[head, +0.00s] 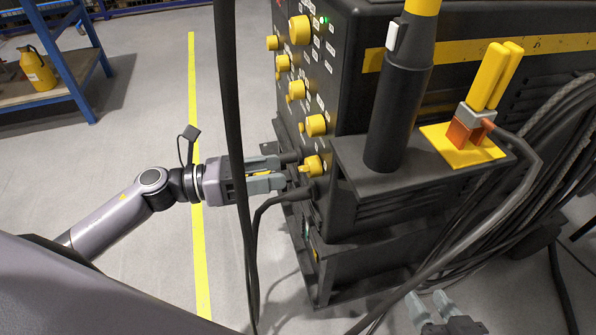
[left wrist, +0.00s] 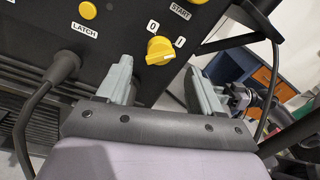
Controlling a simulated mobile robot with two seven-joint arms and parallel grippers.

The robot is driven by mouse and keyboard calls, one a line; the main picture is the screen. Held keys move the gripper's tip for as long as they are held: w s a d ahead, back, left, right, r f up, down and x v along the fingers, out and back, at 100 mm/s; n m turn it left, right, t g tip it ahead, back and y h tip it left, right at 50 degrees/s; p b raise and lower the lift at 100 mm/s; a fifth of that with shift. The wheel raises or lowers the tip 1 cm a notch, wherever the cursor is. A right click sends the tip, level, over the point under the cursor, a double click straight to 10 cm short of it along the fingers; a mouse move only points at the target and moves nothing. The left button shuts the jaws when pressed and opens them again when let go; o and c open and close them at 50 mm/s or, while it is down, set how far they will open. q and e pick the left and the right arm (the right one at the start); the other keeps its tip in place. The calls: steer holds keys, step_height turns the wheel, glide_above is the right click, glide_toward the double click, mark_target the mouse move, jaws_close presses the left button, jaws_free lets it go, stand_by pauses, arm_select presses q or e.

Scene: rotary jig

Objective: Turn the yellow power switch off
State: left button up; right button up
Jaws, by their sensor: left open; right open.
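The yellow power switch (head: 312,166) is a round knob low on the front panel of the black machine (head: 345,40). In the left wrist view the switch (left wrist: 160,50) sits between the marks 0 and I, and its ridge seems to lie toward the I side. My left gripper (head: 291,171) is open just in front of the switch. In the left wrist view its fingers (left wrist: 158,72) stand on either side below the knob, apart from it as far as I can tell. My right gripper (head: 429,299) is open and empty at the bottom edge of the head view.
Several other yellow knobs (head: 316,125) line the panel above. A black plug with a cable (left wrist: 62,68) sits left of the switch in the left wrist view. A shelf (head: 395,158) with a torch holder juts out beside the panel. Cables hang near my left arm.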

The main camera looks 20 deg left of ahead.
mark_target(310, 168)
arm_select(q)
steer(key=x, duration=0.5)
steer(key=shift+w+d, duration=0.25)
steer(key=shift+d, duration=0.1)
steer(key=c, duration=0.9)
